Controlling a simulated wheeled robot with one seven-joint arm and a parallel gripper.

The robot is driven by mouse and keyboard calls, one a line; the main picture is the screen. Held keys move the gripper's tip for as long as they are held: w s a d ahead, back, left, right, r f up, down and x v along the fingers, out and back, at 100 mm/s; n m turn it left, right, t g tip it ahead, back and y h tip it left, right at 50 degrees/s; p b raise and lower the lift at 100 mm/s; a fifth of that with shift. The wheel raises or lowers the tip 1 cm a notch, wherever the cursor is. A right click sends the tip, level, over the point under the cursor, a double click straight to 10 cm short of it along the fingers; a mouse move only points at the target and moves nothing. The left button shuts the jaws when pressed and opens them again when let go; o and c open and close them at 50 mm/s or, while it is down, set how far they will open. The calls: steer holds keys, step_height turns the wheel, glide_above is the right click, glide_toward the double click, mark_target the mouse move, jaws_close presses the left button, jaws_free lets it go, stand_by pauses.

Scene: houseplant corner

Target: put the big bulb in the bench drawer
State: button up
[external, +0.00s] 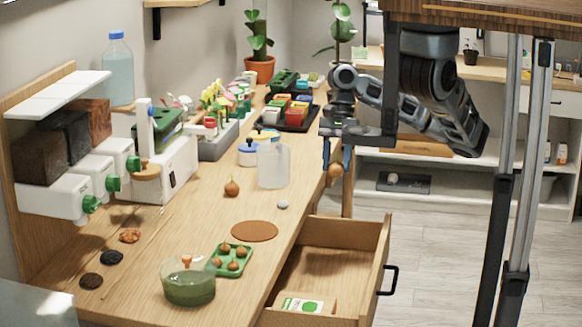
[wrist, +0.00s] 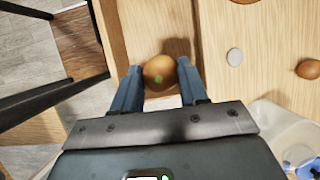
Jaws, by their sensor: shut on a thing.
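My gripper (external: 337,160) is shut on a round brown bulb (external: 335,172), seen between its two blue fingers in the wrist view (wrist: 159,72). The bulb is held in the air near the far end of the open bench drawer (external: 340,258). In the wrist view, the drawer's wooden inside (wrist: 150,25) shows beyond the bulb. A second brown bulb (external: 232,187) stands on the bench top; it also shows at the right of the wrist view (wrist: 308,69). The drawer holds a white and green packet (external: 302,304) at its near end.
A green tray of small bulbs (external: 231,260), a glass bowl of green liquid (external: 189,282), a brown round mat (external: 254,231) and a grey pebble (external: 283,204) are on the bench (external: 190,235). A clear jug (external: 273,166) stands farther back. Most of the drawer floor is bare.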

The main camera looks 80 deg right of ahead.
step_height(320, 180, down, 25)
steer(key=shift+f, duration=0.15)
stand_by(0.4)
steer(key=o, duration=1.1)
steer(key=shift+f, duration=0.1)
steer(key=shift+o, duration=0.2)
steer(key=v, duration=1.2)
